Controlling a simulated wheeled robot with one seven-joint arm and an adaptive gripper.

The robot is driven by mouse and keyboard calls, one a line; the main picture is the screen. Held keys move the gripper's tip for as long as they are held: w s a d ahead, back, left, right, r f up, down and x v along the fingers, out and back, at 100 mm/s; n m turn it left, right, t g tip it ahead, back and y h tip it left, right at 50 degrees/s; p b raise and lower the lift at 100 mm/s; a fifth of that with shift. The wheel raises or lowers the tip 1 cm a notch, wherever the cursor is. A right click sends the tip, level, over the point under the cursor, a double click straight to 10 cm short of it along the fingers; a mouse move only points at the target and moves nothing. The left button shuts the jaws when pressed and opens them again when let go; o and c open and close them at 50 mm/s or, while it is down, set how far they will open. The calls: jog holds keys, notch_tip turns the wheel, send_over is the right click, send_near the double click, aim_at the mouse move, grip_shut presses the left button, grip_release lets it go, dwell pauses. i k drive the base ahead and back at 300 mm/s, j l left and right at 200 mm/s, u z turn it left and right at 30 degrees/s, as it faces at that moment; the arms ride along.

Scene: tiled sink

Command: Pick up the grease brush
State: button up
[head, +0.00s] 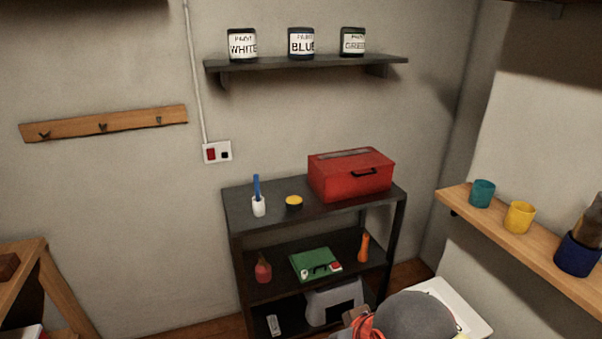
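A thin blue handle (257,187) stands upright in a small white cup (259,207) on the left part of the black shelf unit's top. It looks like the grease brush, but its bristles are hidden in the cup, so I cannot tell for sure. A small round tin (294,202) with a yellow lid sits to its right. My gripper cannot be made out in the head view.
A red toolbox (350,176) stands on the right of the shelf unit's top (272,222). A green case (314,264) and an orange-handled item (363,248) lie below. A grey rounded shape (418,316) fills the bottom foreground. A wooden shelf (485,223) with cups juts out right.

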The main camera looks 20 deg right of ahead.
aim_at(256, 176)
jog(key=i+j+z, duration=0.4)
jog(key=i, duration=0.2)
jog(key=i+j+z, duration=0.35)
jog(key=i+j, duration=0.15)
jog(key=i+j+z, duration=0.4)
jog(key=i+j, duration=0.2)
jog(key=j, duration=0.1)
